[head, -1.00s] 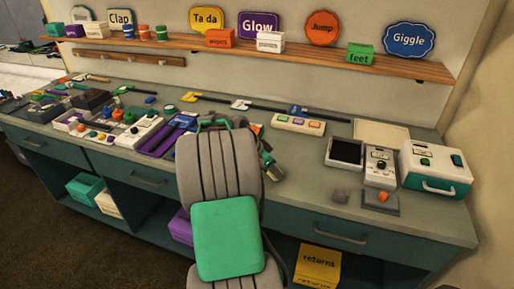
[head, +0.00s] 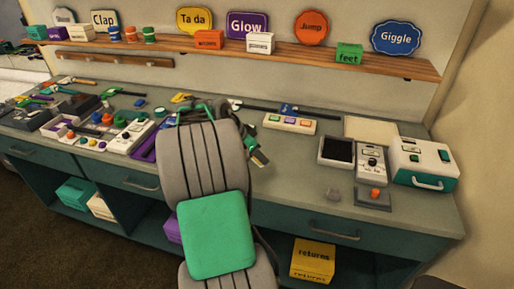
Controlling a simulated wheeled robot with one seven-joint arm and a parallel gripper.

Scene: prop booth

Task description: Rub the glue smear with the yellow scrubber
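My gripper (head: 256,153) shows just right of my grey arm, over the middle of the counter. It is small and partly covered by the arm, so I cannot tell whether its fingers are open or shut. No held thing can be made out. A small yellow item (head: 181,97) lies at the back of the counter, left of the gripper; I cannot tell whether it is the yellow scrubber. A small dull grey patch or lump (head: 333,194) is on the counter near the front edge, right of the gripper. I cannot tell whether it is the glue smear.
A three-button box (head: 289,123) is at the back. Clutter fills the left; the front right counter (head: 285,190) is mostly clear.

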